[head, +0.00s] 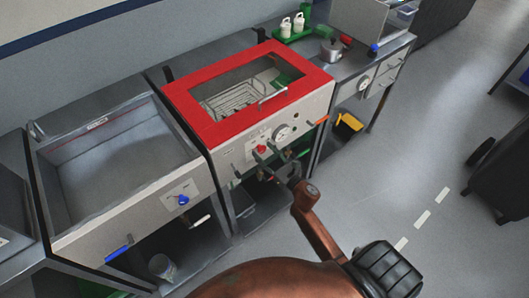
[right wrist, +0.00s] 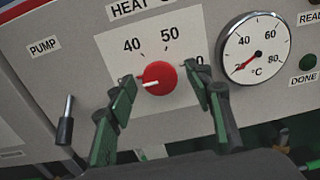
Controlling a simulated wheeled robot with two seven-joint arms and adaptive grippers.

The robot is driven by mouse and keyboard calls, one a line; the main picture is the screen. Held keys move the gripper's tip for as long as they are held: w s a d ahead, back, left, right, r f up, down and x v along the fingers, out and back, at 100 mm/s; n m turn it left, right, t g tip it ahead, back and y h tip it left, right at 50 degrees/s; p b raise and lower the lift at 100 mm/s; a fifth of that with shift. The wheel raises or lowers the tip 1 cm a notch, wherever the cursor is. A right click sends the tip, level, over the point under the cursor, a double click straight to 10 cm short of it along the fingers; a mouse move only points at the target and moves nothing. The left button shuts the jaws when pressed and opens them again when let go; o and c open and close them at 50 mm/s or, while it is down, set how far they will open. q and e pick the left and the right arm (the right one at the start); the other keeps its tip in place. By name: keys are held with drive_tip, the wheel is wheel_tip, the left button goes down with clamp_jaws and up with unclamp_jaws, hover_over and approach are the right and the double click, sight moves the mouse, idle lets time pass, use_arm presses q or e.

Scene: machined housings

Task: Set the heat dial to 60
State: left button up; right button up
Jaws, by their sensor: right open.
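The heat dial (right wrist: 158,78) is a round red knob on a pale panel. Its white mark points left, below the printed 40. The 40 and 50 labels show above it; the label on the right is partly hidden by a finger, with only a 0 showing. My right gripper (right wrist: 161,76) is open, its green-tipped fingers on the left and right of the dial. I cannot tell whether they touch it. In the head view the dial (head: 261,149) is small on the red-topped unit's front, with my right gripper (head: 268,155) in front. My left gripper is not in view.
A temperature gauge (right wrist: 256,48) right of the dial has its red needle near the low end. A lever (right wrist: 66,122) sticks out under the PUMP label. A red-framed lid (head: 190,108) tops the unit; an open basin (head: 120,160) stands left.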

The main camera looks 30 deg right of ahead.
drive_tip(key=c, duration=1.2)
drive_tip(key=shift+o, duration=0.2)
